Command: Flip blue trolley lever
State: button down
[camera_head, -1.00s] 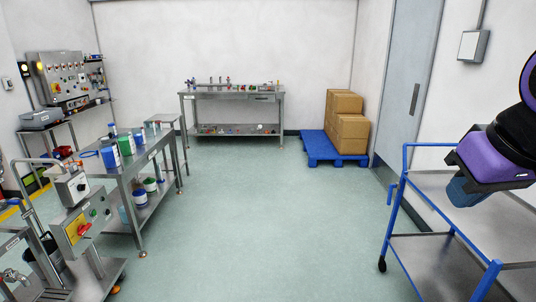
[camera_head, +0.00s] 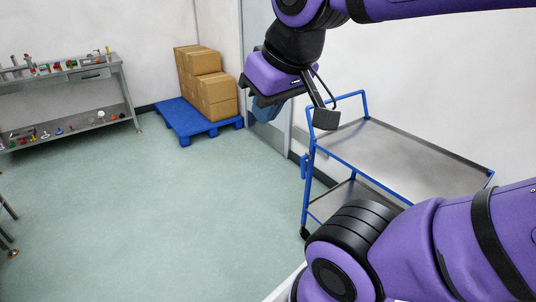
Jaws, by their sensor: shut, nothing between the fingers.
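The blue trolley (camera_head: 318,158) stands at the right, with a blue tube frame and grey metal shelves. A short blue upright piece (camera_head: 304,167) on its near left post looks like the lever; it is small, and its exact position is hard to tell.
Cardboard boxes (camera_head: 208,88) sit on a blue pallet (camera_head: 186,124) by the wall. A metal workbench (camera_head: 95,118) with small parts is at the far left. The green floor (camera_head: 160,215) left of the trolley is clear. My purple arm covers the lower right.

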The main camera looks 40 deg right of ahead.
aim_at(307, 155)
jog(key=i+j+z, duration=0.15)
jog(key=i+z, duration=0.25)
jog(key=i, duration=0.2)
jog(key=i+j+z, duration=0.4)
jog(key=i, duration=0.15)
jog(key=i+j+z, duration=0.4)
jog(key=i, duration=0.15)
jog(key=i+j+z, duration=0.4)
jog(key=j, duration=0.2)
